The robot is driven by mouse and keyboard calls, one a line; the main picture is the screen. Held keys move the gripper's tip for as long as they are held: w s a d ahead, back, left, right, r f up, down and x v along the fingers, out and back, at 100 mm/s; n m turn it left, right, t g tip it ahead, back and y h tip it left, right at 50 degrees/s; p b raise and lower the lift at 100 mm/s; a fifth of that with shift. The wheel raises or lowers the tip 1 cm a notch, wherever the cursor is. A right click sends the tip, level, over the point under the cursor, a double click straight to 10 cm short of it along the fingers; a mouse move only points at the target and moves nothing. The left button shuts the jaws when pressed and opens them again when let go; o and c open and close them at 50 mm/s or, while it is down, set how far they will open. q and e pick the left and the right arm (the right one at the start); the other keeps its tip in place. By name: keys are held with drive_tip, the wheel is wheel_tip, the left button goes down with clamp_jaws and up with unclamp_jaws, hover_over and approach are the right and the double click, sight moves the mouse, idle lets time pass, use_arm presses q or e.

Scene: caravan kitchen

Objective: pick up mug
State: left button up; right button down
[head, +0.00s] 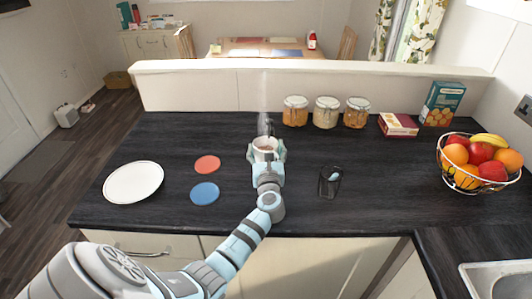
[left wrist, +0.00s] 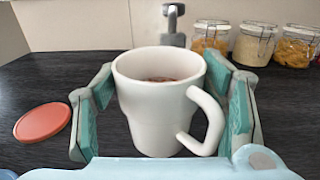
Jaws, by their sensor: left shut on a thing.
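A white mug (left wrist: 152,108) with brown contents stands upright between the two teal finger pads of my left gripper (left wrist: 165,110). Its handle is on the right side in the left wrist view. In the head view the mug (head: 264,146) is at the middle of the dark counter, and my left gripper (head: 267,152) is shut on it from the near side. I cannot tell whether the mug's base touches the counter. My right gripper is not in view.
A red coaster (head: 207,164), a blue coaster (head: 204,193) and a white plate (head: 133,182) lie to the left. Lidded jars (head: 327,113) stand behind right. A dark glass-like holder (head: 330,182) stands near right; a fruit basket (head: 479,162) is far right.

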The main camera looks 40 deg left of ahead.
use_arm(q)
drive_tip(key=shift+s+d+r, duration=0.1)
drive_tip(key=shift+s+r, duration=0.1)
drive_tip(key=shift+r, duration=0.15)
drive_tip(key=s+d, duration=0.3)
drive_tip(key=s, duration=0.5)
drive_tip(key=s+d+p, duration=0.1)
drive_tip(key=s+d, duration=0.2)
drive_tip(key=s, duration=0.5)
drive_tip(key=shift+s+p, duration=0.2)
drive_tip(key=shift+p, duration=0.1)
drive_tip(key=shift+d, duration=0.1)
